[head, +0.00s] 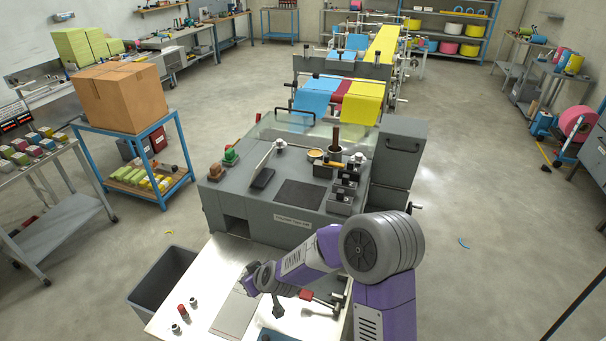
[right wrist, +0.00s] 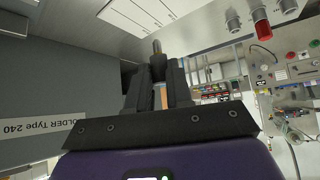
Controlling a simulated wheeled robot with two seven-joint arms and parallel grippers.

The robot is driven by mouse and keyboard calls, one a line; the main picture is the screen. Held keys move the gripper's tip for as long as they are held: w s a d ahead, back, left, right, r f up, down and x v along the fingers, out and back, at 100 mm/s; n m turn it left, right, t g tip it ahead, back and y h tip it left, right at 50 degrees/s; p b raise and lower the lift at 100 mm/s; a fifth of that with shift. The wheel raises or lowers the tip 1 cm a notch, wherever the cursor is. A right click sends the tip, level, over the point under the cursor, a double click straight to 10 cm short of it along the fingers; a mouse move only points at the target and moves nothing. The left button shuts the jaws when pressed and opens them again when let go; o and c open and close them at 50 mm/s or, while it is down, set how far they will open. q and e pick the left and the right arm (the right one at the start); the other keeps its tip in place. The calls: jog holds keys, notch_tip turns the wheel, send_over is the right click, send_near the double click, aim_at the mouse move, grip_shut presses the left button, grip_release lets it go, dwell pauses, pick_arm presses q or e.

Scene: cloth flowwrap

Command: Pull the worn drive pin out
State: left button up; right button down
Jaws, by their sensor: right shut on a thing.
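My right gripper (head: 251,278) is above the pale bench in front of the grey folding machine (head: 290,205). The pin appears clear of the machine front, but the gap is hard to judge. In the head view my gripper hides the pin. I cannot tell wear on it. My left gripper is not in view.
A red-topped part (head: 182,309) stands near small grey cylinders (head: 195,301) on the bench (head: 205,270). A red-handled hammer (head: 318,298) lies to the right. A blue tray (head: 273,335) is at the front edge. A grey bin (head: 160,275) stands left of the bench.

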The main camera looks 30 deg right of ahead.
jog(key=w+d+r+n+g+p, duration=0.3)
jog(key=w+r+n+g+p, duration=0.4)
jog(key=n, duration=0.5)
jog(key=w+d+r+n+t+h+p, duration=0.1)
jog(key=d+r+n+h, duration=0.1)
jog(key=d, duration=0.5)
jog(key=w+d+r+n+t+h+p, duration=0.1)
jog(key=d+r+n+h+p, duration=0.1)
jog(key=d+r+n, duration=0.3)
jog(key=w+d+r+n+t+h+p, duration=0.1)
jog(key=d+r+n+h, duration=0.3)
jog(key=d, duration=0.5)
jog(key=shift+d+r+n+t+p, duration=0.2)
jog(key=shift+n+t+p, duration=0.25)
jog(key=shift+p, duration=0.25)
jog(key=shift+w+d+f+t, duration=0.15)
jog(key=shift+f+t, duration=0.1)
jog(key=shift+f, duration=0.2)
